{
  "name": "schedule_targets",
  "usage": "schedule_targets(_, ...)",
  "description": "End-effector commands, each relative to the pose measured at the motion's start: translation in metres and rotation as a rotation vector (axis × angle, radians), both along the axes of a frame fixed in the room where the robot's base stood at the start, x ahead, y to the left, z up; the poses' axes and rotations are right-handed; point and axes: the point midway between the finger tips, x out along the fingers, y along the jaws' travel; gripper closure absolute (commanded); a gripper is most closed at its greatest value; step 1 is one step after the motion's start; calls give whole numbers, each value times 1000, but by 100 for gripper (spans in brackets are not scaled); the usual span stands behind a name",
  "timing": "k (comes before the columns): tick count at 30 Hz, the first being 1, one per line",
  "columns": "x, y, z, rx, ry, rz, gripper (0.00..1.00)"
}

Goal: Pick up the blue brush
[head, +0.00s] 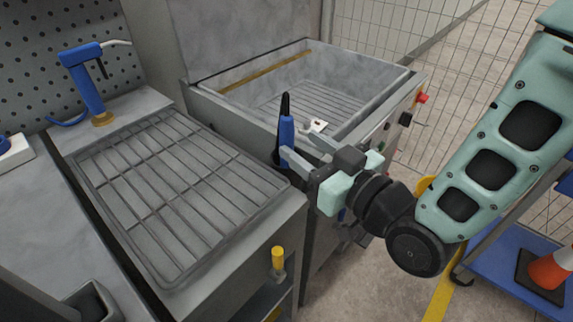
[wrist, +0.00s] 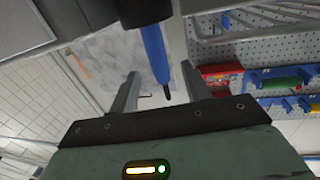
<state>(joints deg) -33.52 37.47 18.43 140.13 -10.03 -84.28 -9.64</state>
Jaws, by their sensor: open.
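The blue brush (head: 287,130) stands upright between the wire-rack table and the grey machine in the head view. Its handle is blue with a dark pointed upper end and a dark lower part. My gripper (head: 299,146) is open and empty, with its fingers reaching left at the brush. In the wrist view the blue brush (wrist: 154,50) shows between the two spread fingers of my gripper (wrist: 160,72). I cannot tell whether either finger touches it. Part of the lower brush is hidden in the head view.
A wire-rack table (head: 180,190) is at left and an open grey machine basin (head: 330,95) behind. A blue trigger tool (head: 88,82) stands at the back left. A yellow-handled tool (head: 278,262) hangs at the table's front. A blue cart (head: 505,270) is at right.

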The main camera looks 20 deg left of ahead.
Motion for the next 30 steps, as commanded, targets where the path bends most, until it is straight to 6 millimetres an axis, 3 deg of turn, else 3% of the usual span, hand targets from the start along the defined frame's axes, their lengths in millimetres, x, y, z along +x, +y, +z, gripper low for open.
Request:
schedule_targets(13, 27, 42, 1, 1, 0, 0, 52)
schedule_targets(22, 30, 47, -1, -1, 1, 0, 52)
schedule_targets(23, 30, 47, 0, -1, 1, 0, 55)
schedule_targets(27, 30, 47, 0, 0, 0, 0, 94)
schedule_targets(28, 30, 47, 0, 0, 0, 0, 99)
schedule_targets(30, 30, 47, 0, 0, 0, 0, 99)
